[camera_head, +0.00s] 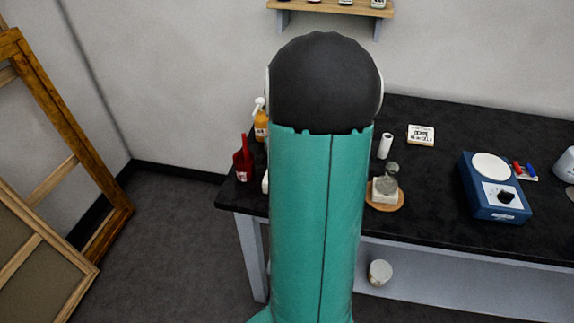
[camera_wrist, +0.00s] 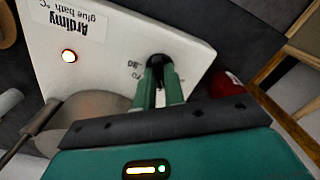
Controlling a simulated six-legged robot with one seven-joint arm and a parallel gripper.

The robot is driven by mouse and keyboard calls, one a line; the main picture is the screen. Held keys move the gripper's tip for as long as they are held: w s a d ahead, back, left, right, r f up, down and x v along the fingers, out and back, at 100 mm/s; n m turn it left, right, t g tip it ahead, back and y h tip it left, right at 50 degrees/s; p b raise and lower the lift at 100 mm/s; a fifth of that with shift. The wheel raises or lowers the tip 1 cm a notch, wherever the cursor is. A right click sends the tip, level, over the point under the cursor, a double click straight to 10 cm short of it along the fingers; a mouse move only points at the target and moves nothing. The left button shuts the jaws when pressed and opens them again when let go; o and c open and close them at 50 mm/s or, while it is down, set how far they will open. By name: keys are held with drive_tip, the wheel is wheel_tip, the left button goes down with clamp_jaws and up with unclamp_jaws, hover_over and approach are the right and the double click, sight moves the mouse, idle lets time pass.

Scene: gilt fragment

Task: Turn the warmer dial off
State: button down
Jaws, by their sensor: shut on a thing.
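In the wrist view, the warmer (camera_wrist: 105,55) shows as a white box with a label reading "glue bath °C". Its red light (camera_wrist: 68,56) is lit. The black warmer dial (camera_wrist: 158,62) is on the same face, with small numbers printed beside it. My gripper (camera_wrist: 160,75) is shut on the dial, one green finger on each side, hiding part of it. Which number the dial points to is unclear. In the head view, my arm covers the warmer except for a white sliver (camera_head: 265,182) at its left, which may be its edge.
On the dark bench (camera_head: 445,235) stand a blue device (camera_head: 478,208) with its own knob, a glass flask (camera_head: 387,179) on a round board, an orange bottle (camera_head: 261,126) and a red container (camera_head: 242,160). Wooden frames (camera_head: 60,105) lean at the left.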

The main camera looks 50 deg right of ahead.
drive_tip(key=n, duration=0.4)
drive_tip(key=shift+n, duration=2)
drive_tip(key=c, duration=1.5)
unclamp_jaws()
wheel_tip(320, 180, up, 14)
drive_tip(key=shift+f, duration=0.1)
